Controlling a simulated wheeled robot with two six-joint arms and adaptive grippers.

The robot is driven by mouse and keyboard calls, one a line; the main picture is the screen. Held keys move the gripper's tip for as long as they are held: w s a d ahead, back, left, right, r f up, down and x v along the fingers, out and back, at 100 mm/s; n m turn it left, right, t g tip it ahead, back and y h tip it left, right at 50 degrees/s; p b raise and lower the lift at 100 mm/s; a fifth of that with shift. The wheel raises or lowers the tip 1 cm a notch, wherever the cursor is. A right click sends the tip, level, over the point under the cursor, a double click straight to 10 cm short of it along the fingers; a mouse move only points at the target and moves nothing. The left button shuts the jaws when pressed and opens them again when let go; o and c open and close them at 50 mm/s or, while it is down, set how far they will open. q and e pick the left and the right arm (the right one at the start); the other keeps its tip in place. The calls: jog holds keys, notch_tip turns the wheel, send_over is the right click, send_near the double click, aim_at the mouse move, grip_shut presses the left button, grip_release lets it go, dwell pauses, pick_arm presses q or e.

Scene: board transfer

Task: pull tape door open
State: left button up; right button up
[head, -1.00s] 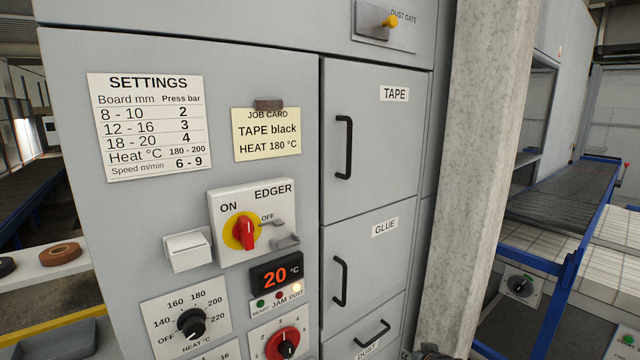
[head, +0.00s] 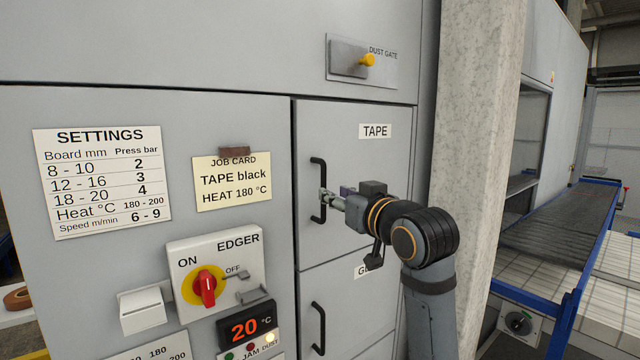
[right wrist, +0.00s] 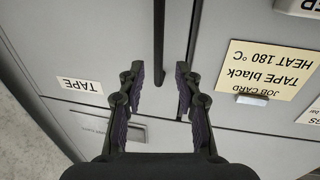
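The tape door (head: 375,210), a grey panel under the TAPE label (head: 375,131), is shut. Its black upright bar handle (head: 317,172) is on its left side. My right gripper (head: 328,198) reaches in from the right to the lower half of this handle. In the right wrist view, upside down, the handle (right wrist: 158,40) stands between the two spread fingertips of my right gripper (right wrist: 157,78), with a gap on each side. The gripper is open and holds nothing. My left gripper is in neither view.
The glue door (head: 355,300) with its own handle (head: 317,325) is below. Left are the job card (head: 232,184), the EDGER switch (head: 205,287) and the settings sheet (head: 100,185). The dust gate knob (head: 368,60) is above. A concrete post (head: 475,150) stands close on the right.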

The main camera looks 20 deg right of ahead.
aim_at(325, 187)
jog(key=w, duration=0.2)
jog(key=w+p, duration=0.1)
jog(key=w, duration=0.1)
jog(key=w+p, duration=0.1)
jog(key=w, duration=0.1)
jog(key=shift+w+a+r, duration=0.15)
jog(key=shift+w+a, duration=0.1)
jog(key=shift+a, duration=0.15)
jog(key=shift+w+a, duration=0.1)
jog(key=shift+w, duration=0.3)
grip_shut()
